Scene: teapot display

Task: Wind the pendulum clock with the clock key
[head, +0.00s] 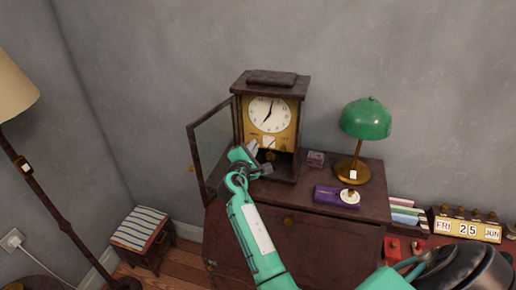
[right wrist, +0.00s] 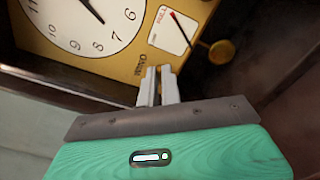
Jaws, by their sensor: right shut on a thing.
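The pendulum clock (head: 270,114) stands upright on the dark cabinet, with a white dial and gold plate. Its glass door (head: 213,148) hangs open to the left. My right gripper (head: 264,158) is in front of the clock's lower dial plate. In the right wrist view its narrow fingers (right wrist: 158,85) are shut, close to the gold plate below the dial (right wrist: 85,22). The clock key is hidden between the fingers, so its fit in the clock cannot be told. A gold disc (right wrist: 222,52) shows right of the fingers. My left gripper is not in view.
A green lamp (head: 366,120) stands right of the clock. A purple box (head: 327,195) and a small dark box (head: 316,158) are on the cabinet top (head: 375,205). A striped stool (head: 140,228) and a floor lamp (head: 62,220) are at left.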

